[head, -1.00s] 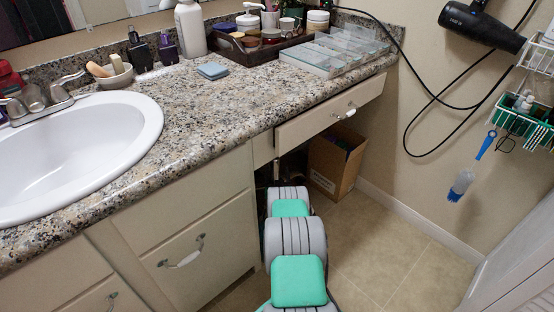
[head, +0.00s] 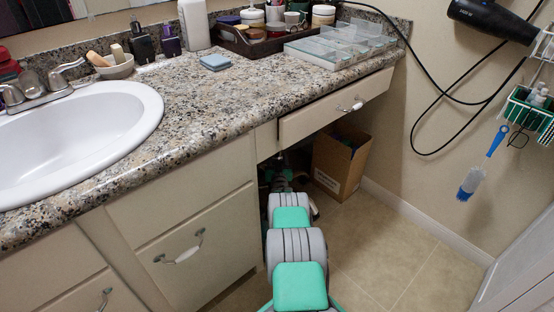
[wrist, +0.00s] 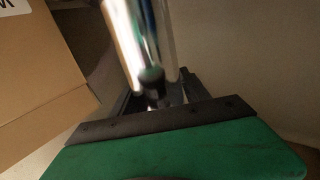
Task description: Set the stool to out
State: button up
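The stool as a whole is not clear in the head view; the space under the counter is dark and my arm covers part of it. In the wrist view, a shiny chrome tube with a dark tip, possibly a stool leg (wrist: 142,40), stands right in front of my gripper (wrist: 158,98). The dark fingers look close around or beside the tube's lower end; blur hides whether they touch it. In the head view my gripper (head: 279,162) is small and dark in the knee space below the drawer, at the far end of my arm.
A cardboard box (head: 341,160) stands right of my gripper, by the wall; it fills the left of the wrist view (wrist: 35,75). The counter (head: 200,110) and a drawer (head: 335,106) hang above. A cabinet (head: 190,240) stands left. The tiled floor (head: 390,240) at right is clear.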

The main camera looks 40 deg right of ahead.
grip_shut()
dwell(0.3)
dwell(0.3)
